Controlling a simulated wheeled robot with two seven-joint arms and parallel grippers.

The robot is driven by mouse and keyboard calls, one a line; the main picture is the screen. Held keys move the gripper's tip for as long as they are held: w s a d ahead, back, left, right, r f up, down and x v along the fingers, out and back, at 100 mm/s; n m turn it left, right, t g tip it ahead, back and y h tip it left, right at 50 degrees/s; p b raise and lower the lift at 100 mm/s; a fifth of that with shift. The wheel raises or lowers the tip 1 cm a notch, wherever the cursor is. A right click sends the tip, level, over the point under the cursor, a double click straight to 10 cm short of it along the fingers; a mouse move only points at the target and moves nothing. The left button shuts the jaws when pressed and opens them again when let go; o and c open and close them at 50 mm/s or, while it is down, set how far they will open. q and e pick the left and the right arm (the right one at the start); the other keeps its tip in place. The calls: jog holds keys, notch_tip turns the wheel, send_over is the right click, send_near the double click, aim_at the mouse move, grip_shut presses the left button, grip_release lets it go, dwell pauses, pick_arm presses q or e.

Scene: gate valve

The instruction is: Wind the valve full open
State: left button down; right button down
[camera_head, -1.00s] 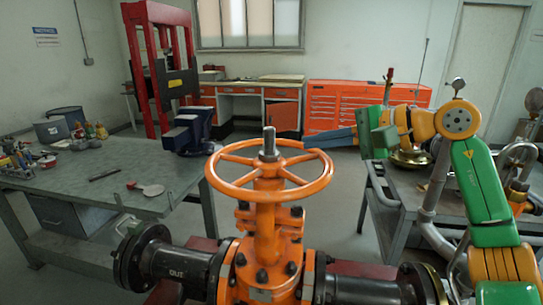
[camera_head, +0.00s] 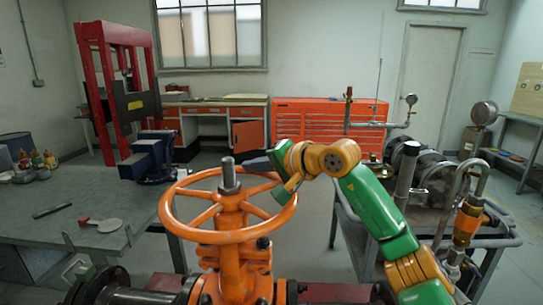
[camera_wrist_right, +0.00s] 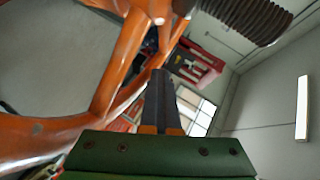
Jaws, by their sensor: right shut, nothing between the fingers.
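The orange handwheel (camera_head: 222,237) lies level on top of the orange gate valve (camera_head: 238,268), with a grey threaded stem (camera_head: 229,176) standing up from its hub. My right gripper (camera_head: 256,163) is at the wheel's far right side, its dark fingers pointing left toward the stem. The fingers are shut with nothing between them. In the right wrist view the shut fingers (camera_wrist_right: 165,95) show close to the wheel's orange spokes (camera_wrist_right: 122,65), with the ribbed stem (camera_wrist_right: 240,18) at the top. I cannot tell whether they touch the wheel. My left gripper is out of view.
A workbench (camera_head: 50,210) with a blue vise (camera_head: 150,158) stands at the left. A cart with pipework (camera_head: 430,170) stands at the right, close to my right arm. A red press frame (camera_head: 90,90) and an orange tool cabinet (camera_head: 325,125) are at the back.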

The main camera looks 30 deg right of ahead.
aim_at(236, 171)
jog(key=shift+w+a+f, duration=0.2)
jog(key=shift+a+f, duration=0.1)
jog(key=shift+a, duration=0.2)
jog(key=shift+w+a+f, duration=0.15)
jog(key=shift+a+f, duration=0.1)
jog(key=shift+a, duration=0.2)
jog(key=shift+w+a+r+p, duration=0.2)
jog(key=shift+a+p, duration=0.15)
jog(key=shift+p, duration=0.2)
jog(key=shift+w+a+r+p, duration=0.1)
jog(key=shift+w+a+p, duration=0.1)
jog(key=shift+a+p, duration=0.25)
jog(key=shift+w+f, duration=0.1)
jog(key=shift+f, duration=0.1)
